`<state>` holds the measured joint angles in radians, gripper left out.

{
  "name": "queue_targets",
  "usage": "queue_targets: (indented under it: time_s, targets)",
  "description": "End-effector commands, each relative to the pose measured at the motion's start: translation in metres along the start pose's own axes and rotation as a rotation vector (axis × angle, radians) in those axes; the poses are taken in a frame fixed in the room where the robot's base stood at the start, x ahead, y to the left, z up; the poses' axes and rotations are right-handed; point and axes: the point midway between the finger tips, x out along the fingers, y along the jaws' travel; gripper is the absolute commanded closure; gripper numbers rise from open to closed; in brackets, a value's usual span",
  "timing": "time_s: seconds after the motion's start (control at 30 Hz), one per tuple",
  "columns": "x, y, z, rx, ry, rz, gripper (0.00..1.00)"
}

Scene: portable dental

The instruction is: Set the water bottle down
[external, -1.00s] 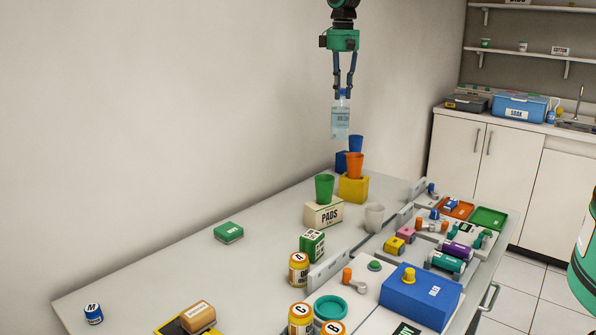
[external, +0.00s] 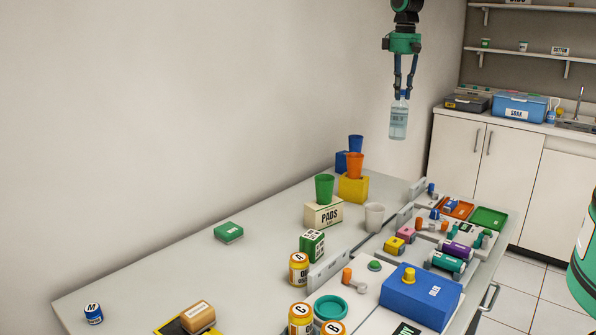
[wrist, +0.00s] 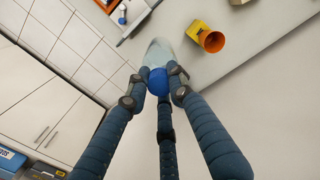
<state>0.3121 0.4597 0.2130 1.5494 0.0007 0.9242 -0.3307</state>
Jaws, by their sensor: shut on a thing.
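The water bottle (external: 398,120) is clear with a pale label and hangs upright from my gripper (external: 401,92), high above the far end of the table. My gripper is shut on the bottle's top. In the wrist view, the fingers of my gripper (wrist: 160,80) close around its blue cap (wrist: 158,82), and part of the clear body (wrist: 158,53) shows beyond it. The bottle touches nothing but the gripper.
The table (external: 265,265) holds an orange cup (external: 355,164) on a yellow block, a green cup (external: 324,188) on a pads box, a blue cup (external: 356,143) and a white cup (external: 374,216). Trays and a blue box (external: 420,297) crowd the right side. The left middle is mostly clear.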

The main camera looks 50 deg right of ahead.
Motion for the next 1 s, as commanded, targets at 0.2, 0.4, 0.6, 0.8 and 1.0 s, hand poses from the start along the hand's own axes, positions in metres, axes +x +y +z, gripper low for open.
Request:
queue_targets:
  time_s: [0.2,0.4,0.6,0.8,1.0]
  targets:
    - [0.006,0.007,0.009,0.001,0.000,0.000,1.00]
    - [0.023,0.007,0.008,0.001,0.000,0.000,1.00]
    - [0.051,0.007,0.008,0.001,0.000,0.000,1.00]
    - [0.084,0.006,0.008,0.001,-0.001,-0.001,1.00]
    - [0.107,0.007,0.008,0.001,0.000,0.000,1.00]
